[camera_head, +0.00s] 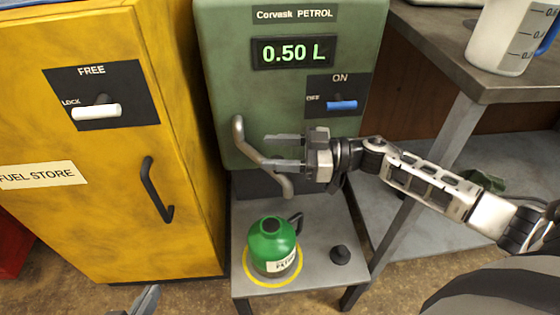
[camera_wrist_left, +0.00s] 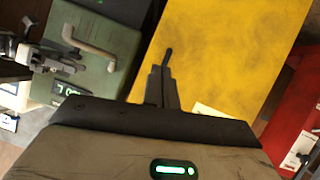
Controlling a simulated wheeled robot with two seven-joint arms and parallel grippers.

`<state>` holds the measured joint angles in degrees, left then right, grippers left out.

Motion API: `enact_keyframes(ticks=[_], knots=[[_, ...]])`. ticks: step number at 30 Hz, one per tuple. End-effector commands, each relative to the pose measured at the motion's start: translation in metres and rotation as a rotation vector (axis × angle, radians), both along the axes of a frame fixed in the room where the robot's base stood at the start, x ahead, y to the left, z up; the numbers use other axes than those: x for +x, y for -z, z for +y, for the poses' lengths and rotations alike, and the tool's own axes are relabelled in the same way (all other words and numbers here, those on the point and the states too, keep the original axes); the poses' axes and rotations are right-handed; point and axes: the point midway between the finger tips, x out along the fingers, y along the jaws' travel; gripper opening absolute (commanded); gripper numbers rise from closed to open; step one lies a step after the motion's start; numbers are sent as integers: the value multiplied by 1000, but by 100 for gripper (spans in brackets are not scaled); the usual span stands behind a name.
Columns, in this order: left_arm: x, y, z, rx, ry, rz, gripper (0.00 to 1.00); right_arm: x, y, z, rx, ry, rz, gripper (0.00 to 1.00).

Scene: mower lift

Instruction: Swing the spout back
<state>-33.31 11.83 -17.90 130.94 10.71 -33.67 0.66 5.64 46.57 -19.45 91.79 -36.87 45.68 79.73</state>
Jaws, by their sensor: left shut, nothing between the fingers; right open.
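The spout (camera_head: 246,143) is a bent grey tube on the front of the green petrol pump (camera_head: 222,60). Its lower end hangs above and slightly right of the green can's open neck. My right gripper (camera_head: 268,151) is open, its fingers pointing left and overlapping the spout in the head view; I cannot tell whether they touch it. The spout (camera_wrist_left: 92,42) and right gripper also show in the left wrist view. My left gripper (camera_head: 145,301) is shut and empty at the bottom edge of the head view; its fingers (camera_wrist_left: 158,86) show against the yellow cabinet.
The green petrol can (camera_head: 270,243) stands uncapped inside a yellow ring on the grey stand (camera_head: 318,275). A black cap (camera_head: 340,255) lies right of it. The pump display reads 0.50 L. The yellow fuel cabinet (camera_head: 110,220) is left; a bench with a measuring jug (camera_head: 497,45) is right.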

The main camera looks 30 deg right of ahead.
Motion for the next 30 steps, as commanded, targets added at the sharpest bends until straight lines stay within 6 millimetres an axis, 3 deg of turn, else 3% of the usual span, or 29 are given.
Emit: enact_keyframes(ticks=[1,8,18,24,30], knots=[[1,3,3,12,-13,46,0,-11,-14,5,-1,-7,5,52],[-5,19,9,60,-17,168,0,-45,-59,20,-2,-7,6,52],[-10,-12,19,68,-50,127,0,-107,-86,49,1,-5,8,52],[-10,-22,22,68,-60,104,0,-123,-92,56,1,-4,4,52],[-10,-25,22,67,-63,95,0,-125,-93,57,1,-2,3,52]])
